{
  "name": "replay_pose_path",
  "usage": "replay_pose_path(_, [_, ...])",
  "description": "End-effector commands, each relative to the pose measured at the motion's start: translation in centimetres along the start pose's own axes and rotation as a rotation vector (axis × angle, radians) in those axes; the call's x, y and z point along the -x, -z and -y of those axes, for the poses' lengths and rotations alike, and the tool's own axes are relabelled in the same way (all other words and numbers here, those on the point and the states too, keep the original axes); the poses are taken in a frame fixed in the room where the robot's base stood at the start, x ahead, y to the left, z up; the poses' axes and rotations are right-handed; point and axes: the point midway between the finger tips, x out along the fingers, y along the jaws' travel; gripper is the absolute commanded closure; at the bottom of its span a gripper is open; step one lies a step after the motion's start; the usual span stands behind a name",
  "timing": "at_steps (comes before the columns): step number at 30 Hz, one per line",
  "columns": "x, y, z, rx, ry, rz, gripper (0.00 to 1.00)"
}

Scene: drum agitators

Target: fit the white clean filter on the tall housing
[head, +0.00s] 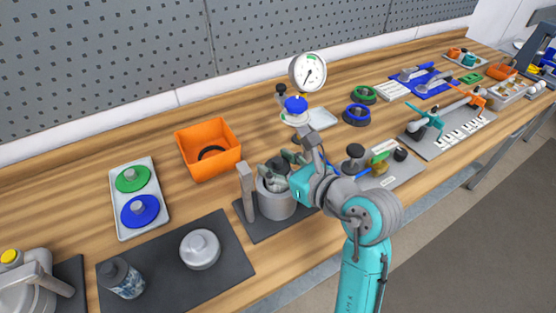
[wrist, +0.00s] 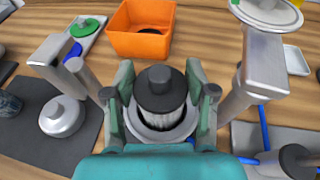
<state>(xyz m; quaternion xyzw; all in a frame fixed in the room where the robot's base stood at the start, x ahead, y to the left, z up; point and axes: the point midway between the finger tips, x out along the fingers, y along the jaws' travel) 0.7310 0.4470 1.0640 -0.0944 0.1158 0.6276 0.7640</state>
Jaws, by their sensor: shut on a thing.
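My gripper (wrist: 160,80) is shut on a filter (wrist: 162,116) with a dark round cap and a white pleated body. In the head view my gripper (head: 282,166) is low over a grey cylindrical housing (head: 274,203) and hides most of the filter. In the wrist view the housing's pale rim (wrist: 163,137) shows around the filter's lower part. I cannot tell how deep the filter sits. A grey domed lid (head: 200,249) with a knob is also on the mat.
A grey post (head: 247,190) stands left of the housing; another (wrist: 258,80) stands at its right in the wrist view. An orange bin (head: 209,164) holds a dark ring. A tray (head: 157,190) holds green and blue discs. A gauge (head: 308,72) stands behind.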

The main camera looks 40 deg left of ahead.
Motion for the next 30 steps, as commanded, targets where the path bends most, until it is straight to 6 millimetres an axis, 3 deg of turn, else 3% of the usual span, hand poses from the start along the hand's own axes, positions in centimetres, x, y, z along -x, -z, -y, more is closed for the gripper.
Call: replay_pose_path(30, [-0.4, 1.3, 0.0, 0.0, 0.001, 0.001, 1.0])
